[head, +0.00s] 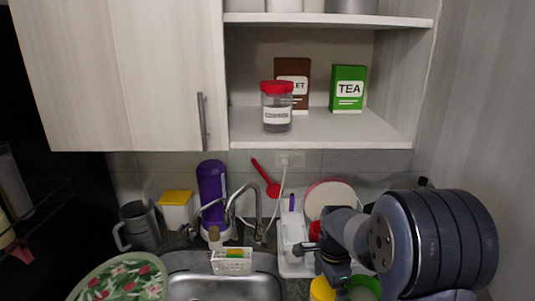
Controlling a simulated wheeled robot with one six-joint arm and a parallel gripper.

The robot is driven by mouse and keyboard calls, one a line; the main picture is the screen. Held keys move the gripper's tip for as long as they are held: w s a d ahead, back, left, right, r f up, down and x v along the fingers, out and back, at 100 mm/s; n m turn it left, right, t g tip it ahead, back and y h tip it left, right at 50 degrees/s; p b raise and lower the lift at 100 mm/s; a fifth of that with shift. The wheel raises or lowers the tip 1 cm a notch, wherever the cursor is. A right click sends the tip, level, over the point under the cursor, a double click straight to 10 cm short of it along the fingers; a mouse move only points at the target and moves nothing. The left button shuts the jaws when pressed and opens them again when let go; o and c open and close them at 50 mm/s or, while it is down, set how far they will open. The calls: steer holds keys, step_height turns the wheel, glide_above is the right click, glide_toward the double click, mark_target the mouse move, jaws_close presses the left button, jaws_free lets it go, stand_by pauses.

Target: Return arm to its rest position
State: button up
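My arm is at the lower right of the head view, folded low in front of the dish rack area. My gripper (328,266) is small, dark and partly hidden by the arm's links, so its opening cannot be made out. A clear jar with a red lid (277,108) and a white label stands upright on the cupboard's lower shelf (330,130). My gripper is well below the jar and apart from it.
A brown box (293,72) and a green TEA box (348,88) stand on the shelf behind the jar. Below are a sink (200,285), a faucet (260,205), a purple bottle (212,185), a grey pitcher (139,222) and a white dish rack (292,230). A wall rises at right.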

steer(key=n, duration=0.8)
steer(key=shift+w+a, duration=0.1)
steer(key=m, duration=0.7)
steer(key=shift+b, duration=0.3)
steer(key=shift+r, duration=0.1)
